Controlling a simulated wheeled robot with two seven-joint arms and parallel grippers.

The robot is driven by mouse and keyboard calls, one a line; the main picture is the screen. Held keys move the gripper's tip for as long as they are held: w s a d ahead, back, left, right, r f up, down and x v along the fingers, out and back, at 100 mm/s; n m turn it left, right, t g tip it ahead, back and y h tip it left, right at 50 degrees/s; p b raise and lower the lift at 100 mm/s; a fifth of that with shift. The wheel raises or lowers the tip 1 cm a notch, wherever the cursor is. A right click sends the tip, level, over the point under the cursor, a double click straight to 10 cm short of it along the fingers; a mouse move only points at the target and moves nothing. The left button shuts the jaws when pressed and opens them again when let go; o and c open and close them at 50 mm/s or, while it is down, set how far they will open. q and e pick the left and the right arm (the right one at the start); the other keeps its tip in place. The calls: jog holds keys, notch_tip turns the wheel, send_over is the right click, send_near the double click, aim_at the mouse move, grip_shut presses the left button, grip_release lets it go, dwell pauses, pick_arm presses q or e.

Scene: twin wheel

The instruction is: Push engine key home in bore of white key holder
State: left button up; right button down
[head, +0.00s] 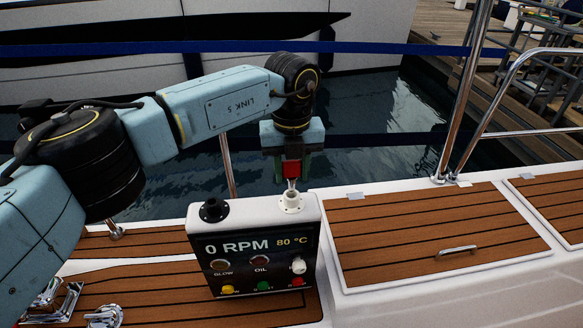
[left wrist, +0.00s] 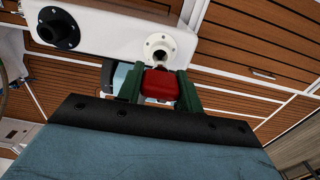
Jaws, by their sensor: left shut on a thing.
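The engine key has a red head (head: 291,168) and a metal shank (head: 291,184). My left gripper (head: 291,170) is shut on the red head and points down, above the white key holder (head: 291,203) on top of the control panel. The shank tip is at the holder's mouth; I cannot tell how deep it sits. In the left wrist view the red head (left wrist: 160,84) is between the green fingers (left wrist: 160,88), and the round white holder (left wrist: 160,47) with its flange screws is just beyond it. My right gripper is not in view.
A black round socket (head: 214,209) stands on the panel top, left of the holder. The panel face (head: 262,264) reads 0 RPM and 80 °C, with lamps and coloured buttons. A wooden hatch (head: 430,232) lies right. Steel rails (head: 468,95) and water are behind.

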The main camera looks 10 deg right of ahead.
aim_at(292, 176)
pick_arm(q)
jog(key=shift+f, duration=0.1)
dwell(0.3)
jog(key=shift+f+b, duration=1.1)
jog(key=shift+f, duration=0.7)
jog(key=o, duration=1)
jog(key=shift+o, duration=0.2)
jog(key=shift+r, duration=0.1)
notch_tip(292, 176, up, 13)
jog(key=shift+r+p, duration=0.15)
jog(key=shift+p, duration=0.85)
